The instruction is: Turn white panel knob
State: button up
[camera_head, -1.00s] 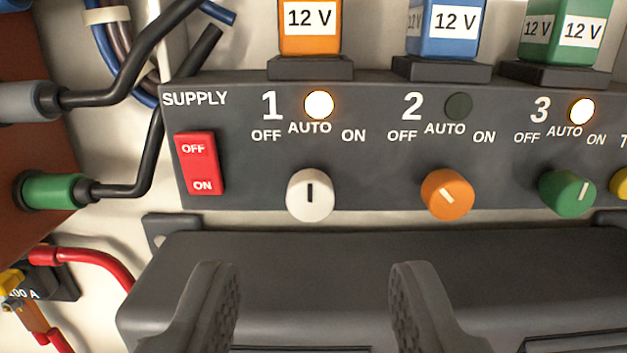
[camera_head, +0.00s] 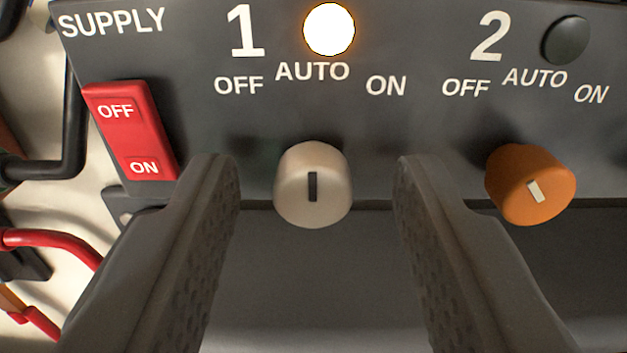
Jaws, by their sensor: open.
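The white panel knob (camera_head: 313,187) sits below the number 1 on the dark panel. Its black mark stands upright, in line with AUTO. The round lamp (camera_head: 329,29) above it is lit. My gripper (camera_head: 317,172) is open. One finger is left of the knob and the other is right of it, with a gap on both sides. The fingertips show at about the knob's height in the picture. I cannot tell how far they are from the panel face.
A red SUPPLY switch (camera_head: 131,138) is just left of my left finger. An orange knob (camera_head: 531,186) is close to the right of my right finger, under an unlit lamp (camera_head: 566,41). Below the knobs is a dark housing (camera_head: 310,280). Red cables (camera_head: 55,243) are at the left.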

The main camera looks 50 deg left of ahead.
jog(key=shift+a, duration=0.1)
grip_shut()
jog(key=shift+w+f+m+b, duration=0.15)
jog(key=shift+m+b, duration=0.15)
jog(key=shift+b, duration=0.2)
jog(key=shift+m+b, duration=0.9)
jog(key=m, duration=0.3)
jog(key=shift+m+p, duration=0.75)
jog(key=shift+m, duration=1.05)
